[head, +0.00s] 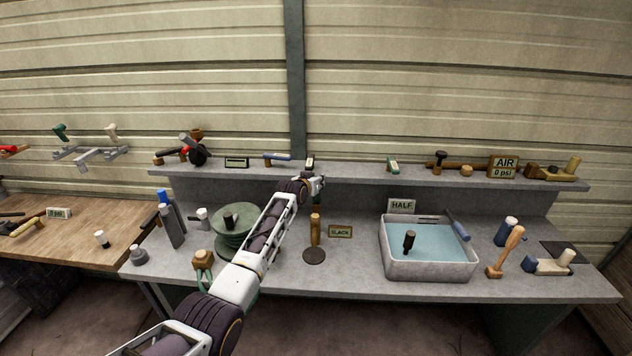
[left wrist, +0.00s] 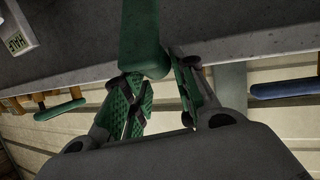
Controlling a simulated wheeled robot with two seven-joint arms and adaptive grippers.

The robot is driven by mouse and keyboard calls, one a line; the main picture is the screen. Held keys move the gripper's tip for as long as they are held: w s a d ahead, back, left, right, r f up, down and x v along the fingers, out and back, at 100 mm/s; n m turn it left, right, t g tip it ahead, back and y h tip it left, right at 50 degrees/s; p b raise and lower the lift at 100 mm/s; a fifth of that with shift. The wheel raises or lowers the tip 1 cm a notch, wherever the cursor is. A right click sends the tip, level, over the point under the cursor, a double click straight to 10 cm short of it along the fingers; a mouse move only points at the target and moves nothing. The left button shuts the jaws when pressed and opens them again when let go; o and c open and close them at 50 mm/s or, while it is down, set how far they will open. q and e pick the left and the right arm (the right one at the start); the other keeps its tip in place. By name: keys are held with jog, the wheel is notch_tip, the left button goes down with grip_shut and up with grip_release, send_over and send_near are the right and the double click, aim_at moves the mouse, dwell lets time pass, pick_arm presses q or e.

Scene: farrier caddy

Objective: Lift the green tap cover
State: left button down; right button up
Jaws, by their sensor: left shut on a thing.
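In the left wrist view, a smooth green piece (left wrist: 143,35), which I take to be the tap cover, runs from the top edge down to the fingertips. Its near end lies between the fingers of my left gripper (left wrist: 160,88), which is shut on it. The finger pads are also green, so the exact contact is hard to see. In the head view, my left gripper (head: 320,182) is small, at the front edge of the raised shelf, and I cannot make out the held piece there. My right gripper is in neither view.
Below stand a water basin (head: 430,276), a wooden-handled tool (head: 315,230) on a dark disc and a HALF sign (head: 402,206).

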pick_arm(q)
jog(key=shift+a+f, duration=0.25)
jog(key=shift+f, duration=0.2)
jog(key=c, duration=1.5)
grip_release()
jog(key=shift+o, duration=1.1)
jog(key=shift+f, duration=0.1)
jog(key=shift+o, duration=0.5)
jog(key=shift+w, duration=0.2)
jog(key=shift+s+d+r, duration=0.15)
jog(key=shift+r, duration=0.05)
jog(key=shift+s, duration=0.1)
jog(key=v, duration=1.1)
jog(key=shift+s+a, duration=0.2)
jog(key=shift+a, duration=0.1)
